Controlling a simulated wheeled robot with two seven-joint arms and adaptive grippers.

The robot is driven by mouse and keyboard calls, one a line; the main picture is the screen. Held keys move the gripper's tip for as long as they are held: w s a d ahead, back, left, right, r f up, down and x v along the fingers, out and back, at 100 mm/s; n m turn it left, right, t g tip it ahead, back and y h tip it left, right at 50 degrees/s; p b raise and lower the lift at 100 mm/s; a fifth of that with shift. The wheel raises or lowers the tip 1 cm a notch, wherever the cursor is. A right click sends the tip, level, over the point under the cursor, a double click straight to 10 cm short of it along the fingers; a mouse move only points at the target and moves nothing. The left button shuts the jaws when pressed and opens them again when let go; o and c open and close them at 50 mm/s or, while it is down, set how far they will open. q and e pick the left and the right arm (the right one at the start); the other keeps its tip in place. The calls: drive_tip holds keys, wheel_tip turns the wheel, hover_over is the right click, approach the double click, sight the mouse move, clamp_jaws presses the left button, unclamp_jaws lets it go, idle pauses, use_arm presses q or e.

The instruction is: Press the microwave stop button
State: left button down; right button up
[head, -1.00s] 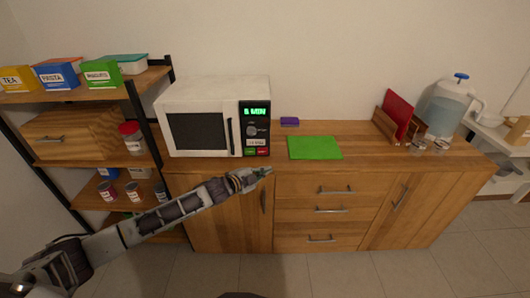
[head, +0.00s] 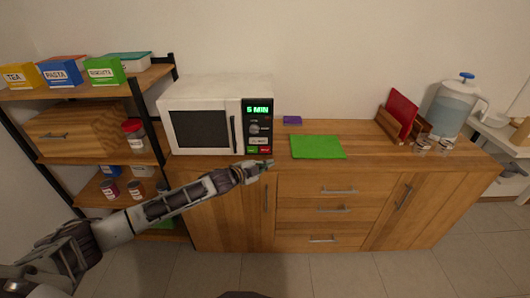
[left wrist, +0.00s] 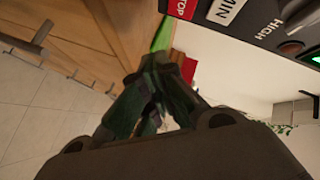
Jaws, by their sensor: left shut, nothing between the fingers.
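The white microwave (head: 205,92) stands on the wooden counter, its dark door to the left and its control panel to the right. The lit green display (head: 258,109) reads 5 MIN. The red stop button (head: 265,149) is at the panel's bottom right, beside a green button (head: 252,150). In the left wrist view the red stop button (left wrist: 182,8) is at the top edge, partly cut off. My left gripper (head: 268,163) is shut and empty, just below and in front of the stop button; its fingertips (left wrist: 165,68) appear apart from it. My right gripper is out of view.
A green mat (head: 318,147) and a purple sponge-like block (head: 292,120) lie right of the microwave. A shelf (head: 95,157) with boxes and jars stands at the left. A rack with a red board (head: 402,112) and a water dispenser (head: 447,108) stand at the right.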

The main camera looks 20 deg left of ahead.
sight(265, 150)
use_arm(q)
drive_tip(key=w, duration=0.1)
drive_tip(key=w+a, duration=0.1)
drive_tip(key=w, duration=0.1)
drive_tip(key=shift+w, duration=0.45)
drive_tip(key=shift+w+a, duration=0.25)
drive_tip(key=shift+w, duration=0.5)
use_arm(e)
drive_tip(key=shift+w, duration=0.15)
use_arm(q)
drive_tip(key=shift+w, duration=0.15)
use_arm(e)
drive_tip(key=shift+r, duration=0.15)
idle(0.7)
use_arm(q)
drive_tip(key=shift+w+a+p, duration=0.15)
drive_tip(key=shift+w+p, duration=0.1)
drive_tip(key=shift+p, duration=0.1)
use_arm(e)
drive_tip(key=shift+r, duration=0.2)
